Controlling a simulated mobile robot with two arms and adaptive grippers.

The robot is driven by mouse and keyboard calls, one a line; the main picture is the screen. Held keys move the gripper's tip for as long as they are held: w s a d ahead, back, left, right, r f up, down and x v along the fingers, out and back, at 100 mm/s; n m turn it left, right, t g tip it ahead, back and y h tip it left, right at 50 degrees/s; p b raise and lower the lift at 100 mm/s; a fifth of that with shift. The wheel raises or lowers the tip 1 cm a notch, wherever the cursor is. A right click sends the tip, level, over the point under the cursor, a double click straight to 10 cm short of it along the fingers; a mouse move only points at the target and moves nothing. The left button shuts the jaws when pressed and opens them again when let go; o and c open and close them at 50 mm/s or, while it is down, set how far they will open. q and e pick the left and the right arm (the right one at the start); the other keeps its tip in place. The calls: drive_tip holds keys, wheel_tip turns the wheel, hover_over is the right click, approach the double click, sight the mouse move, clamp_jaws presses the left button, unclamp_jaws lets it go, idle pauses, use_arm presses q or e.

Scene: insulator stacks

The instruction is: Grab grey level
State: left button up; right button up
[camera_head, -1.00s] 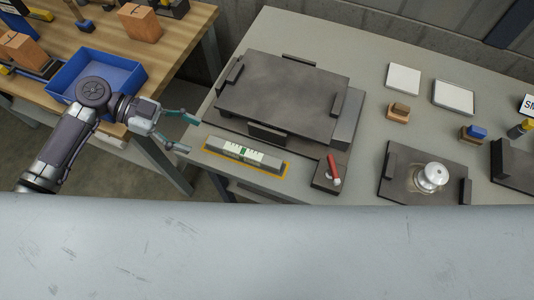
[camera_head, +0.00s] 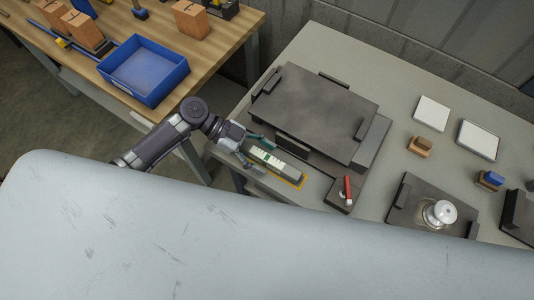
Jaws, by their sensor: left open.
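The grey level (camera_head: 275,162) lies on the grey table in a yellow-outlined spot (camera_head: 302,184), near the table's front left edge. It has a pale, marked strip with green on its top. My left gripper (camera_head: 258,156) is at the left end of the level. Its teal-tipped fingers are open, one on the far side and one on the near side of that end. I cannot tell whether they touch it. My right gripper is not in view.
A dark plate fixture (camera_head: 318,112) stands just behind the level. A red-handled clamp (camera_head: 347,188) is to its right. A blue bin (camera_head: 145,70) sits on the wooden table at left. A white insulator (camera_head: 440,212) stands at right. A large pale surface (camera_head: 200,235) fills the foreground.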

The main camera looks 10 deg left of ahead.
use_arm(q)
drive_tip(key=shift+x, duration=0.8)
clamp_jaws()
drive_tip(key=shift+r, duration=0.1)
